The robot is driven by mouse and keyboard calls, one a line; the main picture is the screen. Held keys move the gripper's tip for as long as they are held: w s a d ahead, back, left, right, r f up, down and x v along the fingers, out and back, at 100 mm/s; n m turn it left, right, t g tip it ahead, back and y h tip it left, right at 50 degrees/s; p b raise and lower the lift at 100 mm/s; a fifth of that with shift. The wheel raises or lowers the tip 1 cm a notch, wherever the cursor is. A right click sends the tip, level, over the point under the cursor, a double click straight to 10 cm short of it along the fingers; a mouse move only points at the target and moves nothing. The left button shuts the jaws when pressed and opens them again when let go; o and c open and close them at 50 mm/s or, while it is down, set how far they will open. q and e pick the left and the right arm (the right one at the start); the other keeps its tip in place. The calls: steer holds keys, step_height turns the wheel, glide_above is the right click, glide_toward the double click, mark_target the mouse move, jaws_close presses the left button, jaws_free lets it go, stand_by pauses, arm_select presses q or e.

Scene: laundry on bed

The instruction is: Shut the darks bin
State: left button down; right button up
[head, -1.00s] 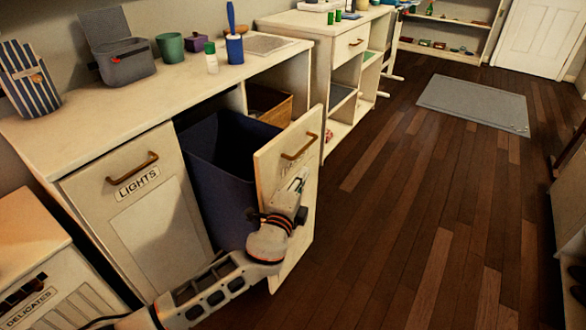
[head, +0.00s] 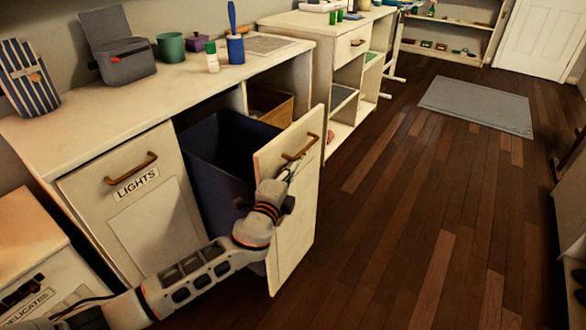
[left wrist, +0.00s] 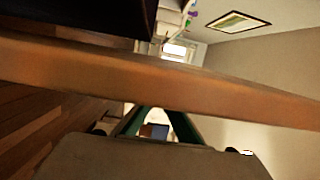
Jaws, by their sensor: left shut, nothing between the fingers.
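The darks bin is pulled out of the counter, with its dark blue liner (head: 215,150) open at the top. Its cream front panel (head: 295,225) stands out over the floor and has a brass handle (head: 301,147). No label shows on this panel. My left gripper (head: 290,171) is shut and empty, at the panel's upper part just below the handle; I cannot tell whether it touches. In the left wrist view, the green fingers (left wrist: 155,122) show close together behind a blurred brown bar (left wrist: 150,80). My right gripper is not in view.
The shut lights bin (head: 150,215) is left of the open one. A delicates unit (head: 45,290) stands at the lower left. A brown basket (head: 270,103) sits in the cubby behind. Wood floor (head: 400,220) to the right is clear up to a grey mat (head: 475,103).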

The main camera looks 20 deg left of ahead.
arm_select(q)
steer(key=w+a+b, duration=0.1)
steer(key=w+a, duration=0.2)
steer(key=a, duration=0.7)
steer(key=w+a+b, duration=0.1)
steer(key=w+a, duration=0.3)
steer(key=a, duration=0.7)
steer(key=shift+w+a, duration=0.2)
steer(key=shift+a, duration=0.05)
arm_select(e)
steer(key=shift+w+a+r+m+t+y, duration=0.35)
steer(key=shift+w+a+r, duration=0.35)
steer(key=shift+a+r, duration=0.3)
arm_select(q)
steer(key=shift+d, duration=0.1)
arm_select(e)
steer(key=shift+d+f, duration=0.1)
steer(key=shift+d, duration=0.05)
